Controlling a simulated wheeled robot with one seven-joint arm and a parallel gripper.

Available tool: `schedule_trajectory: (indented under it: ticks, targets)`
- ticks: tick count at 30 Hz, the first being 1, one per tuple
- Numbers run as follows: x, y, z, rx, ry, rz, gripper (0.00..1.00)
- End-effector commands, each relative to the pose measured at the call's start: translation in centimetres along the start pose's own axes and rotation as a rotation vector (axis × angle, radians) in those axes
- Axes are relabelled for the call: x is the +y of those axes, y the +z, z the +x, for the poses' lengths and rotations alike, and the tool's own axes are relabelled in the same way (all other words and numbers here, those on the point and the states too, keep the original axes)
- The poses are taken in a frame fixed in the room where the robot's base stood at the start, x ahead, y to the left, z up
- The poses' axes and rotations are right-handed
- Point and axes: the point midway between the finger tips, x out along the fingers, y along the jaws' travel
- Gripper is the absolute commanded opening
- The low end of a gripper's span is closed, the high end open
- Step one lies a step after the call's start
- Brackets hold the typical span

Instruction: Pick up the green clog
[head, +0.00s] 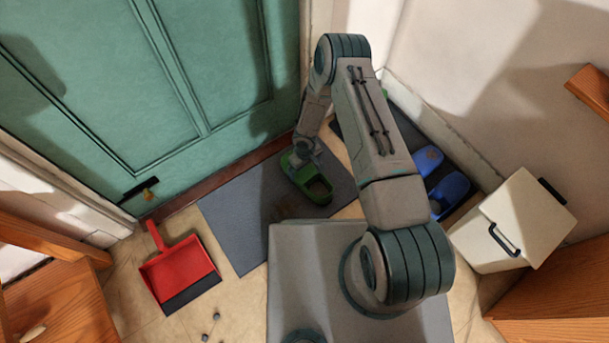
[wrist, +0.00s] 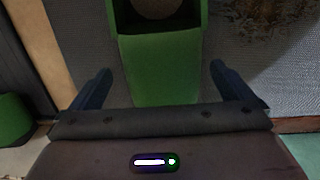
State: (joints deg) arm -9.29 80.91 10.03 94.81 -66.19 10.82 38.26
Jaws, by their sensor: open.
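A green clog (head: 314,186) lies on the grey doormat near the foot of the green door. In the wrist view its green upper (wrist: 160,66) shows between the two fingers, with the dark opening at the top edge. My gripper (wrist: 161,82) is open, with one finger on each side of the clog and a gap visible on both sides. In the head view my gripper is at the clog's far end, and my wrist hides part of it. I cannot tell whether the fingers touch the clog.
The grey doormat (head: 238,220) lies along the green door (head: 160,90). A red dustpan (head: 178,268) is at the left. Blue clogs (head: 450,190) sit on a dark tray by the right wall. Another green thing (wrist: 14,120) is at the wrist view's left. A cream box (head: 515,222) stands at right.

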Motion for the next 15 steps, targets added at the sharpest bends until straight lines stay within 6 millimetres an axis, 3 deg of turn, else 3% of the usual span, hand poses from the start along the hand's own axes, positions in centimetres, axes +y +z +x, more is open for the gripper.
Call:
schedule_trajectory:
  ticks: [9, 15]
  targets:
    - [-0.2, 0.2, 4.4, -0.001, 0.000, 0.001, 1.00]
    - [-0.2, 0.1, 5.0, 0.000, 0.001, 0.000, 1.00]
